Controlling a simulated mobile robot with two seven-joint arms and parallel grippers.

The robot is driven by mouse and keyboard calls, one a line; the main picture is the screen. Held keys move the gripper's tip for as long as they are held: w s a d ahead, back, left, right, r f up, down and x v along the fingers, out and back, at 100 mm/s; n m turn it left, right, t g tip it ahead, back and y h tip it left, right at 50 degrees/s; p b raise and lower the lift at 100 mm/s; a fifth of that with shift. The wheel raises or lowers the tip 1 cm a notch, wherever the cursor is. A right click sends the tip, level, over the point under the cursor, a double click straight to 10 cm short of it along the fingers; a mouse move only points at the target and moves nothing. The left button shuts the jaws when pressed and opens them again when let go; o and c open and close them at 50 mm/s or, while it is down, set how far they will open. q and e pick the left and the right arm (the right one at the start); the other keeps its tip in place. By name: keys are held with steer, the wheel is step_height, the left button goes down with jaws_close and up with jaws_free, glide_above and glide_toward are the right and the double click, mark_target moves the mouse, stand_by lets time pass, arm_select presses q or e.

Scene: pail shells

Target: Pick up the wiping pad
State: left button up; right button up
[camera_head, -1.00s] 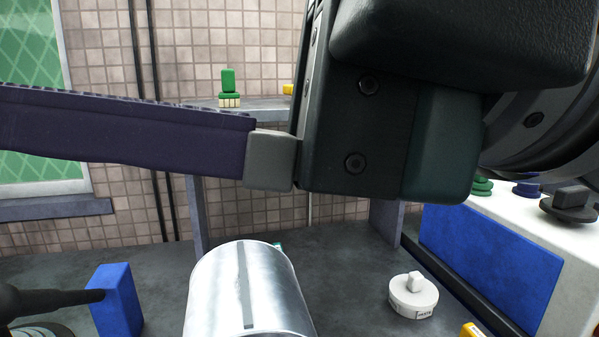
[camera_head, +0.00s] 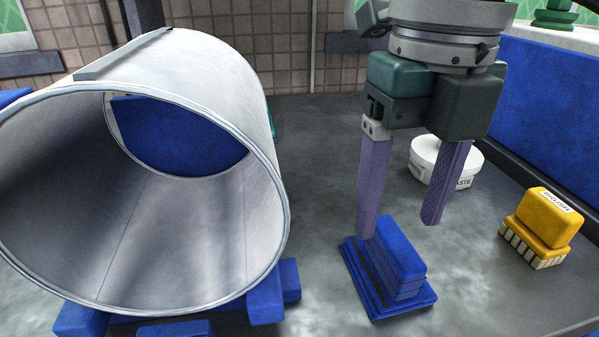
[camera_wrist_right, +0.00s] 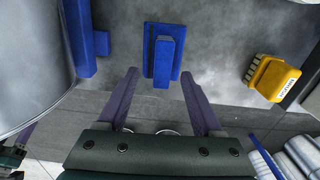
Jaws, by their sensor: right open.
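The wiping pad (camera_head: 398,262) is blue, with a flat layered base and a raised block-like grip on top. It lies flat on the grey worktop, and it also shows in the right wrist view (camera_wrist_right: 164,52). My right gripper (camera_head: 400,226) points down, with its two purple fingers open and apart. Its fingertips are close above the pad's grip, with nothing between them. In the right wrist view the open fingers (camera_wrist_right: 160,74) show just short of the pad. My left gripper is not in view.
A large open metal cylinder (camera_head: 190,215) lies on blue supports (camera_head: 270,295) left of the pad. A white round tub (camera_head: 445,160) stands behind the pad. A yellow brush (camera_head: 543,225) is to the right. Bare worktop lies between pad and brush.

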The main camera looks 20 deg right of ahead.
mark_target(396, 238)
steer(key=f, duration=0.5)
steer(key=shift+w+d+f, duration=0.1)
steer(key=shift+d+f, duration=0.15)
jaws_close()
stand_by(0.4)
